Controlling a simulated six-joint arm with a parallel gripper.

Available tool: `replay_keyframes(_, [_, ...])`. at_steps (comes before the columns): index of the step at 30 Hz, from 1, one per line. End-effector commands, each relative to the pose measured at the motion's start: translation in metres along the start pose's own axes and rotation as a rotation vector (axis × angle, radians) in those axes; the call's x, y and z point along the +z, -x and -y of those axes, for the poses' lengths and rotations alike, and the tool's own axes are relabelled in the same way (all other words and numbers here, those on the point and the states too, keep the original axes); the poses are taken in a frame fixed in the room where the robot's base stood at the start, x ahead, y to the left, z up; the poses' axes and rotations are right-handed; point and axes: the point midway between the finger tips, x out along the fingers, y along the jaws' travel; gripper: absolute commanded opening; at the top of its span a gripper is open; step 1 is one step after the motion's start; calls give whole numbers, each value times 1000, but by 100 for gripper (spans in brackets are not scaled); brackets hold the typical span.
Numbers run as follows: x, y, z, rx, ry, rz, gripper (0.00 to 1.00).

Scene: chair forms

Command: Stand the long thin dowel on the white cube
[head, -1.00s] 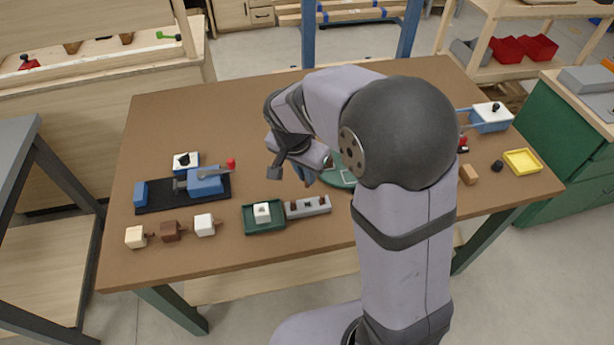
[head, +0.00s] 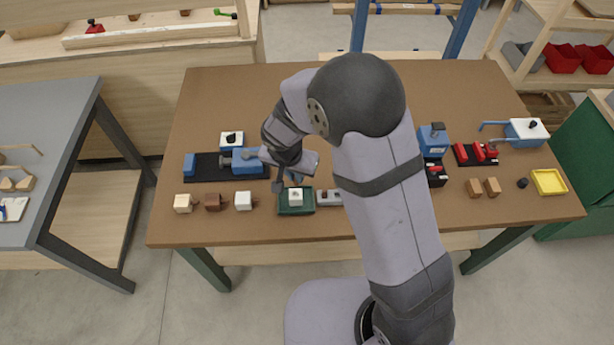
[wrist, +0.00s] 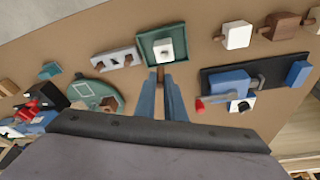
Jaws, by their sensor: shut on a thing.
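A small white cube (head: 295,196) with a dark mark on top sits in a green tray (head: 283,211). In the wrist view the cube (wrist: 155,51) shows beyond my fingertips, inside the tray (wrist: 144,42). My gripper (head: 290,180) is low, just behind the tray in the head view. Its two blue fingers (wrist: 160,88) are shut on a thin brown piece (wrist: 160,75), which looks like the dowel. Its visible end lies close to the tray's near edge in the wrist view. I cannot tell its full length or whether it touches anything.
A grey block with holes (wrist: 115,60) stands beside the tray. Beige, brown and white cubes with pegs (head: 243,201) stand to the left. A blue vise (head: 248,162) on a black base is behind them. A round green mat (wrist: 100,86) is nearby.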

Motion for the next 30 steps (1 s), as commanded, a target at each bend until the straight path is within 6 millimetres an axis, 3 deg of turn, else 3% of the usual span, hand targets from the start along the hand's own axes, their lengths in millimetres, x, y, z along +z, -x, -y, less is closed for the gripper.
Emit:
replay_keyframes(14, [0, -7, 6, 4, -7, 1, 0])
replay_keyframes(30, [11, -45, 5, 4, -6, 1, 0])
